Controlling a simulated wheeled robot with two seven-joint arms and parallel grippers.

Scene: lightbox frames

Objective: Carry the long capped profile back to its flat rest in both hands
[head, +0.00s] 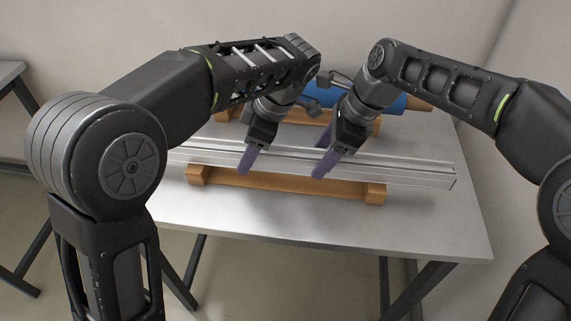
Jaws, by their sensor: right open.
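The long silver profile (410,174) runs left to right across the table, its capped right end visible and its left end hidden behind my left arm. It lies on or just above a flat wooden rest (290,184); I cannot tell whether they touch. My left gripper (249,158) is at the profile left of its middle, with a purple finger across its near side; its jaw opening is hidden. My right gripper (326,160) is open at the profile right of its middle, its purple fingers pointing down at it.
Behind the profile, a blue cylinder (393,101) with a brown end lies by a second wooden rest (296,117). The grey table (430,225) is clear in front and at right. A wall stands behind, and another table (10,75) is at far left.

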